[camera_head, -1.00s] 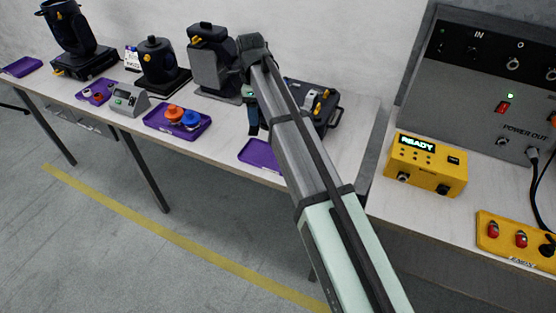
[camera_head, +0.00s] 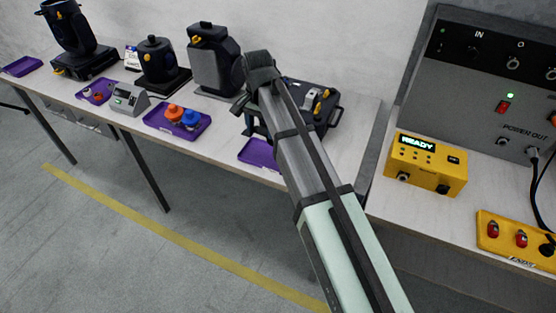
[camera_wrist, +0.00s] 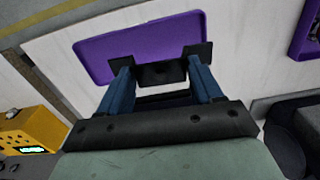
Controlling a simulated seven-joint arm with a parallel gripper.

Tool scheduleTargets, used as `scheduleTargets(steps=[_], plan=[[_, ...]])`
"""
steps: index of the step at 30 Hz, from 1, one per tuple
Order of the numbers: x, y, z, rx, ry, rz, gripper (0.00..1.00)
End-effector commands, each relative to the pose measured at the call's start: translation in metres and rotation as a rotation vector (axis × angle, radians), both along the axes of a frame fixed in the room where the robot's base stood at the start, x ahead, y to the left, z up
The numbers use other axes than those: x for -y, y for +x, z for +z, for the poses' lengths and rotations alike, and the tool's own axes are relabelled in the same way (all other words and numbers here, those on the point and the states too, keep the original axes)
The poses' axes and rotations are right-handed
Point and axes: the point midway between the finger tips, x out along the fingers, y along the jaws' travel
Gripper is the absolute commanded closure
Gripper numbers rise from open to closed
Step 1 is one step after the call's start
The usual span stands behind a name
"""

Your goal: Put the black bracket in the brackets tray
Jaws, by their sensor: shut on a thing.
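My gripper (camera_wrist: 160,70) has blue fingers with black tips, and it is shut on the black bracket (camera_wrist: 162,74) in the wrist view. The bracket is a small dark piece between the fingertips, and part of it is hidden by them. Beyond it lies an empty purple tray (camera_wrist: 135,40). This tray also shows in the head view (camera_head: 258,153), at the front edge of the bench, partly hidden by my arm. The bracket appears held above the bench near this tray's edge; the height is hard to judge. I can read no label on the tray.
Another purple tray (camera_head: 160,124) holds orange and blue pieces. A black case (camera_head: 328,105) sits behind my arm. A yellow READY box (camera_head: 426,165) is on the right bench.

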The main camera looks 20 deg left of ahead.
Motion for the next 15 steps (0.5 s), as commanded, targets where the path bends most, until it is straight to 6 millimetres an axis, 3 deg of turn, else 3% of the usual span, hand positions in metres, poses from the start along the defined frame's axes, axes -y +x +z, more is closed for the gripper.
scheduleTargets(steps=[7,15], plan=[[0.000,0.000,-0.011,0.000,0.000,0.047,0.70],[0.001,-0.001,-0.051,-0.001,-0.001,0.045,0.70]])
